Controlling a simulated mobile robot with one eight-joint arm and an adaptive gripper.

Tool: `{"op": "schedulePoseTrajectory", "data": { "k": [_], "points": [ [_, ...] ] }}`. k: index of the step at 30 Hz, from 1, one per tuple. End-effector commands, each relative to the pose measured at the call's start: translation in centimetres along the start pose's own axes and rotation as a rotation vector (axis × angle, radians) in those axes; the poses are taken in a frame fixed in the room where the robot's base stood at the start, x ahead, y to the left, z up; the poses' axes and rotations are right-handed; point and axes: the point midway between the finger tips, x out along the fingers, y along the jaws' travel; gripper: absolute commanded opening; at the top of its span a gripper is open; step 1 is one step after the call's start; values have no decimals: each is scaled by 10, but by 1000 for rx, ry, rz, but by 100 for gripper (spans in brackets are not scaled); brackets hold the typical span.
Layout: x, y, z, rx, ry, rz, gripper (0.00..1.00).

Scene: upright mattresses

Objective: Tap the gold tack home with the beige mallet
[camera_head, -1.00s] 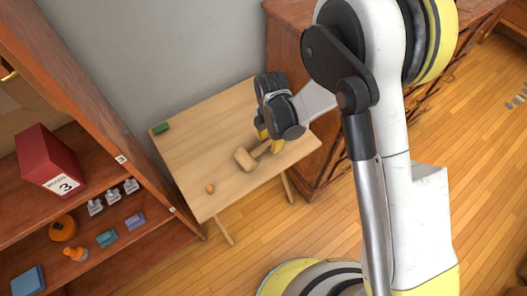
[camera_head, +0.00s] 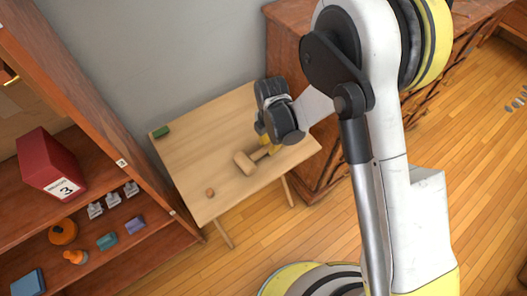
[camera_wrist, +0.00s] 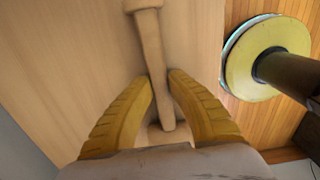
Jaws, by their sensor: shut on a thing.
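The beige mallet (camera_head: 245,163) is at the front middle of the light wooden table, its head toward the left and its handle running up to the right. My gripper (camera_head: 266,146) is shut on the handle, beside the head. In the wrist view the yellow fingers of my gripper (camera_wrist: 162,85) stand on both sides of the beige handle (camera_wrist: 157,58). Whether the mallet still touches the table is unclear. A small orange-gold round thing (camera_head: 210,192), probably the gold tack, is near the table's front left edge, apart from the mallet; its shank cannot be made out.
The table (camera_head: 195,155) is mostly bare, with a green block (camera_head: 160,131) at its back left corner. A shelf (camera_head: 95,110) with a red box (camera_head: 50,163) and small items stands at the left. A wooden dresser (camera_head: 287,50) stands close behind the table's right side.

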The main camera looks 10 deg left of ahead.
Motion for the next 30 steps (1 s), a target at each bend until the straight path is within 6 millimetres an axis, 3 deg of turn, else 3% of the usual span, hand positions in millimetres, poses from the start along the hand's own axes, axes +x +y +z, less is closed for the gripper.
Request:
{"op": "schedulePoseTrajectory", "data": {
  "k": [21,30],
  "points": [
    [-64,0,0,0,0,0,0],
    [-67,0,0,0,0,0,0]
  ]
}}
